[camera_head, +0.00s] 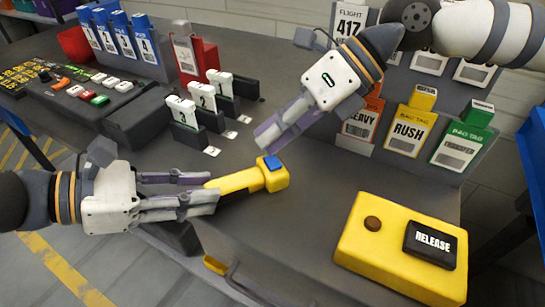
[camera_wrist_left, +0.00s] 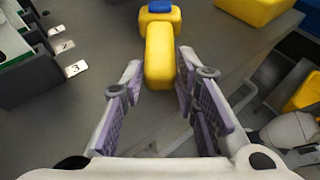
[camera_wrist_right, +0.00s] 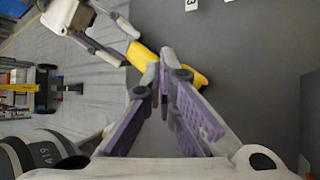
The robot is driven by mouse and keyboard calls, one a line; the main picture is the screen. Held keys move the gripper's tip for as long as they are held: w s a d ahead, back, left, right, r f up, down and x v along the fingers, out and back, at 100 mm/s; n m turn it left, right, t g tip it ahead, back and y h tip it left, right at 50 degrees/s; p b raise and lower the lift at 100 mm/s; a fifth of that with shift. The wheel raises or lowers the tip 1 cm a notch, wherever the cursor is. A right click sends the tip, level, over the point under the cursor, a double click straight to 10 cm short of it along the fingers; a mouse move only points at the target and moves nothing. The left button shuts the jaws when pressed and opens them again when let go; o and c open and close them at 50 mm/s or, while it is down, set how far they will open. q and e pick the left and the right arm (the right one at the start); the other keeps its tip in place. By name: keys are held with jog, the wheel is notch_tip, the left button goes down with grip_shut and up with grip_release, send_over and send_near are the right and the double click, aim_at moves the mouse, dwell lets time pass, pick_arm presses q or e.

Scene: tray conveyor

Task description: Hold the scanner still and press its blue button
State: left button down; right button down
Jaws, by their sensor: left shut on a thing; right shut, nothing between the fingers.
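The yellow scanner (camera_head: 241,183) lies at the front edge of the dark counter, its head pointing right. Its blue button (camera_head: 270,161) faces up on the head; the button also shows at the top of the left wrist view (camera_wrist_left: 160,6). My left gripper (camera_head: 212,190) is shut on the scanner's handle (camera_wrist_left: 160,65) from the left. My right gripper (camera_head: 262,140) is shut and empty, its fingertips just above and behind the button, apart from it. In the right wrist view the fingers (camera_wrist_right: 166,60) hide the button and part of the scanner (camera_wrist_right: 143,55).
A yellow box with a black RELEASE button (camera_head: 431,244) sits to the right. Numbered white tags (camera_head: 203,98) in dark holders stand behind the scanner. Bag tag holders (camera_head: 408,130) stand at the back right. The counter between scanner and yellow box is clear.

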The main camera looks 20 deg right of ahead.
aim_at(273, 156)
dwell(0.8)
jog(key=shift+f, duration=0.45)
jog(key=shift+f, duration=0.4)
dwell(0.6)
jog(key=shift+r, duration=0.85)
jog(key=shift+r, duration=2.5)
